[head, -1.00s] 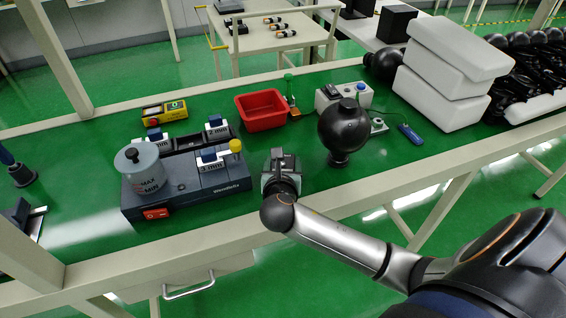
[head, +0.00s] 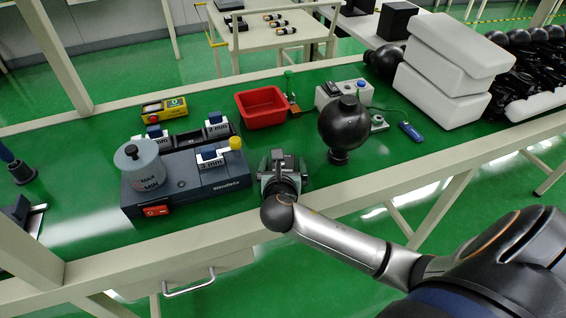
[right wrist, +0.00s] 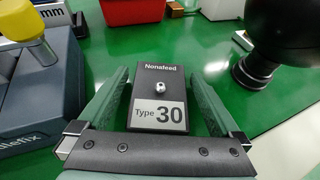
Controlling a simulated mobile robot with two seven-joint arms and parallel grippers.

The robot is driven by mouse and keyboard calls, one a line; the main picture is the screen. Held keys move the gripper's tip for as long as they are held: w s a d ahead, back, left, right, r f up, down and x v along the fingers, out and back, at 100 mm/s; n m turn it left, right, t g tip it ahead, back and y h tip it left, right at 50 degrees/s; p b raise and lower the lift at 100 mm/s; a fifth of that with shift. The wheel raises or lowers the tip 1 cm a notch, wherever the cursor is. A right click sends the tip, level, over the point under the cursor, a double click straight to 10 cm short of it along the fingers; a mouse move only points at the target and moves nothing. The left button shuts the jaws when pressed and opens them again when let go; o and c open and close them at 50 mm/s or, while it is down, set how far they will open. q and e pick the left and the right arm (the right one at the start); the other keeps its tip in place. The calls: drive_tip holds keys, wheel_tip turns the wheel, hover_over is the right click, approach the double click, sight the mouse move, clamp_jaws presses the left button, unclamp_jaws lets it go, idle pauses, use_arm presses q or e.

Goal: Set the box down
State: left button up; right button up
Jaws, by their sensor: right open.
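The box is a small black block with a grey "Type 30" label (right wrist: 158,88), seen in the right wrist view. It sits on the green tabletop. My right gripper (right wrist: 160,76) is open, with one green finger on each side of the box and a visible gap on both sides. In the head view my right gripper (head: 284,165) is low over the table, and it hides most of the box. My left gripper is not in view.
Right is a black sphere on a stand (head: 345,124). Behind are a red bin (head: 262,123) and a white device (head: 343,92).

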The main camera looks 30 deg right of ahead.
sight(282, 168)
drive_tip(key=shift+s+a+r+p, duration=0.1)
drive_tip(key=shift+s+r+p, duration=0.05)
drive_tip(key=shift+p, duration=0.2)
drive_tip(key=p+v, duration=0.3)
drive_tip(key=shift+r, duration=0.15)
drive_tip(key=p+v, duration=0.3)
drive_tip(key=p, duration=0.1)
drive_tip(key=shift+s+a+r, duration=0.15)
drive_tip(key=shift+s+a, duration=0.05)
drive_tip(key=shift+s, duration=0.05)
drive_tip(key=p+v, duration=0.3)
drive_tip(key=v, duration=0.1)
drive_tip(key=shift+s+a, duration=0.1)
drive_tip(key=shift+s, duration=0.1)
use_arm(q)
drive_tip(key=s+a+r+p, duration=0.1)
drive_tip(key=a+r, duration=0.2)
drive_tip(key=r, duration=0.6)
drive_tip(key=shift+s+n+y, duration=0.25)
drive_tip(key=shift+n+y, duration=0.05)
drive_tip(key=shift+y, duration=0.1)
use_arm(e)
drive_tip(key=shift+s+a, duration=0.3)
drive_tip(key=shift+s, duration=0.1)
